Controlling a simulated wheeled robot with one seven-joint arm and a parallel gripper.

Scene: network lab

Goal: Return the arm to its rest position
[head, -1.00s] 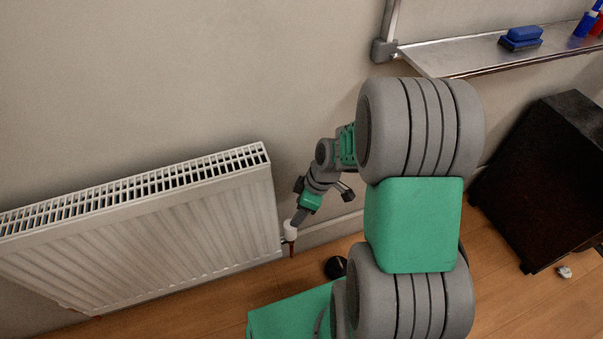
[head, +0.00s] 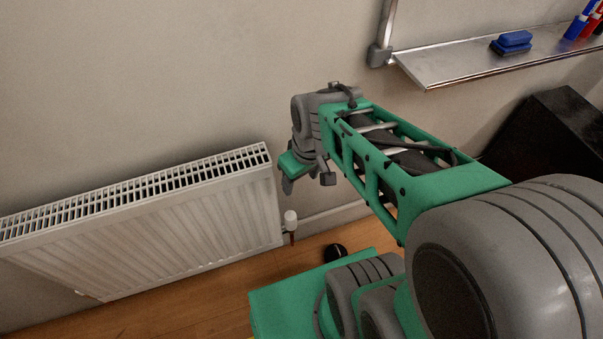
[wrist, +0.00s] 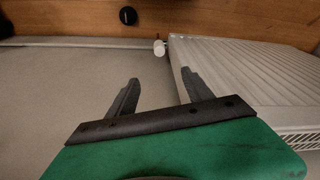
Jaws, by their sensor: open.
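My gripper (wrist: 160,88) is open and empty in the wrist view, with its two dark fingers spread apart. The valve also shows beyond the fingers in the wrist view (wrist: 159,47). The gripper's fingertips are small and partly hidden in the head view.
A metal shelf (head: 450,68) on the wall at upper right holds a blue eraser (head: 512,43) and markers (head: 579,25). A black cabinet (head: 545,135) stands at the right. A small black round object (head: 335,252) lies on the wooden floor (head: 190,296).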

